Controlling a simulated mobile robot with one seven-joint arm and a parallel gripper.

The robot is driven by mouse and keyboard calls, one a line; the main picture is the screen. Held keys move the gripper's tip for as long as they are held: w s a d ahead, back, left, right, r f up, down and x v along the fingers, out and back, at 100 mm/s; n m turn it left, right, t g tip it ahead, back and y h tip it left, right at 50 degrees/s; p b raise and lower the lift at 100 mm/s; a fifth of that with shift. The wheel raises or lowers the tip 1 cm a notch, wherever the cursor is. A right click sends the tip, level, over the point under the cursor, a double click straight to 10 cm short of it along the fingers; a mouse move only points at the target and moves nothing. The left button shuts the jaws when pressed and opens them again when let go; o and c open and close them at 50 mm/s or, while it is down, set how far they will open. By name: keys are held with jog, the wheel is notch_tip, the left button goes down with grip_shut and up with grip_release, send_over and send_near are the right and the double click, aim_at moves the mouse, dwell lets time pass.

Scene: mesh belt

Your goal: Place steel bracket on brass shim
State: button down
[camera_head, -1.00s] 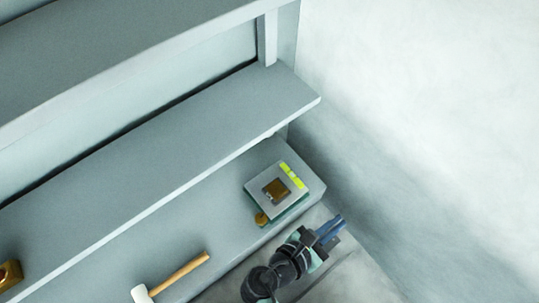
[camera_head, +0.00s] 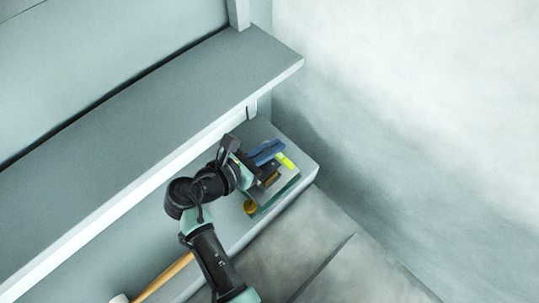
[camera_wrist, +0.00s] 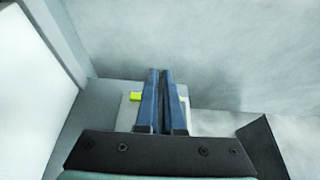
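My gripper (camera_head: 279,148) is over the bench's right end, above a pale grey plate (camera_head: 283,184). Its blue fingers lie close together, with only a narrow dark gap between them in the wrist view (camera_wrist: 161,74). I see nothing between them. A brass-coloured square piece, which looks like the brass shim (camera_head: 271,180), lies on the plate, partly hidden by my gripper. In the wrist view the fingers cover the middle of the plate (camera_wrist: 126,114). I cannot make out the steel bracket for certain.
A yellow-green strip (camera_head: 286,161) lies on the plate's far side. A small orange-brown round piece (camera_head: 250,208) sits at its near left corner. A wooden-handled mallet (camera_head: 165,275) lies at the lower left. A long grey shelf (camera_head: 150,115) overhangs the bench behind my arm.

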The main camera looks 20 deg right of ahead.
jog(key=shift+w+a+f+b, duration=0.1)
jog(key=shift+w+a+b, duration=0.1)
jog(key=shift+w+b, duration=0.4)
notch_tip(320, 180, down, 3)
jog(key=b, duration=0.4)
jog(key=shift+s+f, duration=0.1)
jog(key=shift+f, duration=0.1)
jog(key=shift+r, duration=0.1)
jog(key=c, duration=1)
grip_release()
jog(key=shift+c, duration=0.2)
